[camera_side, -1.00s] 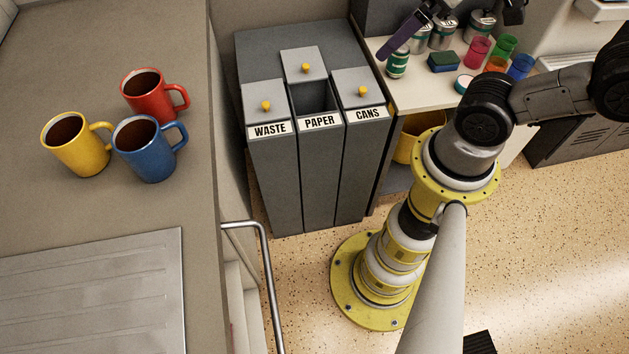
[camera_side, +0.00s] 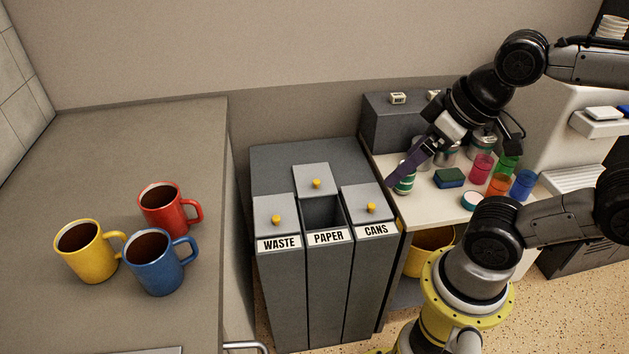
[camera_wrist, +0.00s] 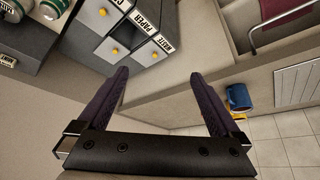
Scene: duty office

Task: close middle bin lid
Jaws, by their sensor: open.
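The middle bin, labelled PAPER (camera_side: 326,237), stands between WASTE and CANS. Its grey lid (camera_side: 313,175) with a yellow knob (camera_side: 316,183) sits back, leaving a dark opening (camera_side: 322,212) in front. In the wrist view the PAPER knob (camera_wrist: 115,51) and opening show at the top, beyond my fingers. My gripper (camera_wrist: 160,80) is open with nothing between its purple fingers. In the side view one purple finger (camera_side: 417,165) points down-left, its tip just right of the CANS knob in the picture; I cannot tell the height. The other finger is not clear there.
The WASTE lid (camera_side: 274,213) and CANS lid (camera_side: 364,200) lie forward. A shelf on the right holds a green can (camera_side: 405,184), a sponge (camera_side: 449,178) and coloured cups (camera_side: 481,168). The counter on the left bears a red mug (camera_side: 163,207) and two others.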

